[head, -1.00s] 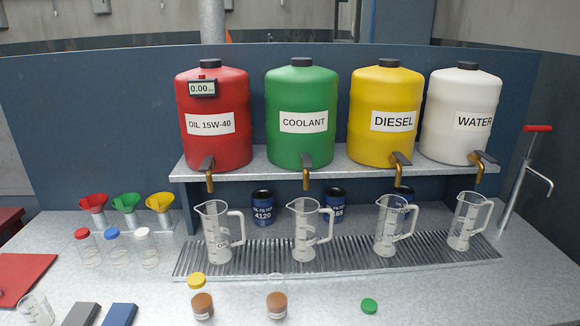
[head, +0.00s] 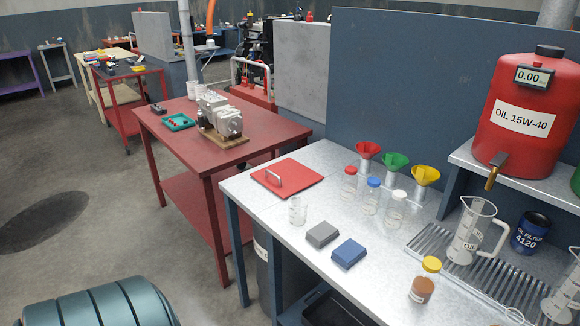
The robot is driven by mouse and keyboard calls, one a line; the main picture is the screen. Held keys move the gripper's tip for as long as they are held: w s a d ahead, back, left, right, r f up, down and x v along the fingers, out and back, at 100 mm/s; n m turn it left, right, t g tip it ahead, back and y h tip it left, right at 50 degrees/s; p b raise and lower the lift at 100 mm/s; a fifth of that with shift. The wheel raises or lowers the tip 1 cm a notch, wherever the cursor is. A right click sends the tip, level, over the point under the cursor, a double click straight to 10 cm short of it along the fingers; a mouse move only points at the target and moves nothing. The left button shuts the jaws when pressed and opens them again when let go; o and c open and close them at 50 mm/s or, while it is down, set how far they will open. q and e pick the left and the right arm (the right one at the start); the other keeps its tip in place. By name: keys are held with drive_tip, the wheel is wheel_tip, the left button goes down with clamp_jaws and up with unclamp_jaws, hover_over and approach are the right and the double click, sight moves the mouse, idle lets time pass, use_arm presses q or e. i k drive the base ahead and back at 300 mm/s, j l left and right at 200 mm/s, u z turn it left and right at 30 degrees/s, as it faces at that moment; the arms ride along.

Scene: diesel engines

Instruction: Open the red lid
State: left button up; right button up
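A flat square red lid (head: 300,174) with a metal bar handle (head: 274,179) lies flat on the left end of the grey metal bench. It looks shut, flush with or resting on the bench top; what is under it is hidden. A small glass jar (head: 348,188) with a red cap (head: 350,170) stands upright to the right of the lid. Neither of my grippers is in view.
Coloured funnels (head: 395,164) stand behind the jars. A red table (head: 210,150) is left of the bench (head: 285,222), with open floor beyond.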

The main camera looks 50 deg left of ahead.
sight(285, 178)
drive_tip(key=u, duration=1.55)
drive_tip(key=i+j+z, duration=0.25)
drive_tip(key=j, duration=0.5)
drive_tip(key=i+j+z, duration=0.25)
drive_tip(key=j, duration=0.5)
drive_tip(key=j+z, duration=0.25)
drive_tip(key=j, duration=0.5)
drive_tip(key=i+j+z, duration=0.1)
drive_tip(key=j+z, duration=0.15)
drive_tip(key=j, duration=0.6)
